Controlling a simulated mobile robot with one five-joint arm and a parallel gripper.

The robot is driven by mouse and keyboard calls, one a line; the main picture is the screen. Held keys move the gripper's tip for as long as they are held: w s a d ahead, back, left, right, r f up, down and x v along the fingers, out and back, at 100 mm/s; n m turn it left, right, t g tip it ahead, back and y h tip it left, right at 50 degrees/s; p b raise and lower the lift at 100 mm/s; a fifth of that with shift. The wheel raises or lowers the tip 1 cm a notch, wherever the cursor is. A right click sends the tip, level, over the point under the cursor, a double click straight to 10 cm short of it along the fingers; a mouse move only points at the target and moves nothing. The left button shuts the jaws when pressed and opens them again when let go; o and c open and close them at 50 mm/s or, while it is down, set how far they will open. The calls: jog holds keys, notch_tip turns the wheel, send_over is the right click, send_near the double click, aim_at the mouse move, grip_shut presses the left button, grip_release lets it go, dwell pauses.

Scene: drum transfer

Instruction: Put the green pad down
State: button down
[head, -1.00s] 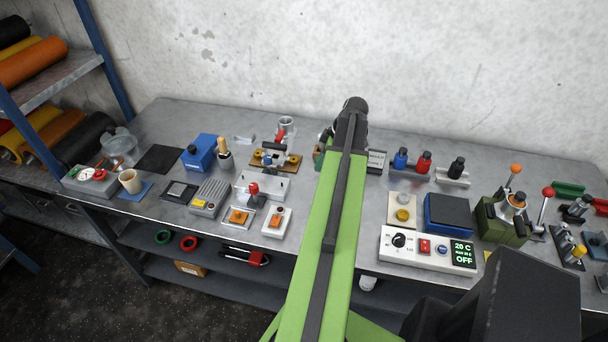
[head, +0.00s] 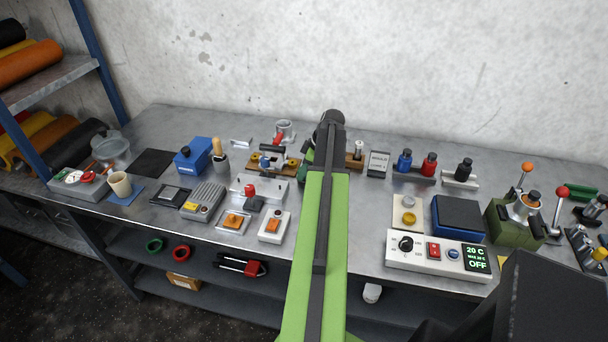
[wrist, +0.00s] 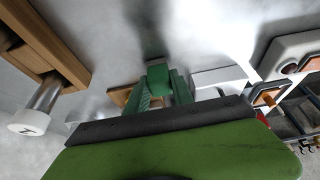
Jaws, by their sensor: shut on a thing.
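My gripper (wrist: 163,92) reaches out past a black-edged green body in the wrist view. Its green fingers are shut on a small green block, the green pad (wrist: 158,74), over the grey bench. I cannot tell whether the pad touches the surface under it. In the head view my arm covers most of the gripper, and only a dark green bit shows at the arm's left side near the back of the bench. The pad cannot be made out there.
A wooden-based fixture (head: 272,164) stands left of the arm's end, and a small labelled box (head: 377,164) stands to its right. Orange-button boxes (head: 274,226) sit nearer the front. A controller (head: 437,252) and a blue box (head: 458,217) stand right.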

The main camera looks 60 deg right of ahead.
jog(key=shift+f, duration=0.15)
jog(key=c, duration=1.1)
grip_release()
jog(key=p+v, duration=1.1)
jog(key=v, duration=0.1)
jog(key=shift+r, duration=0.25)
jog(key=shift+w, duration=0.1)
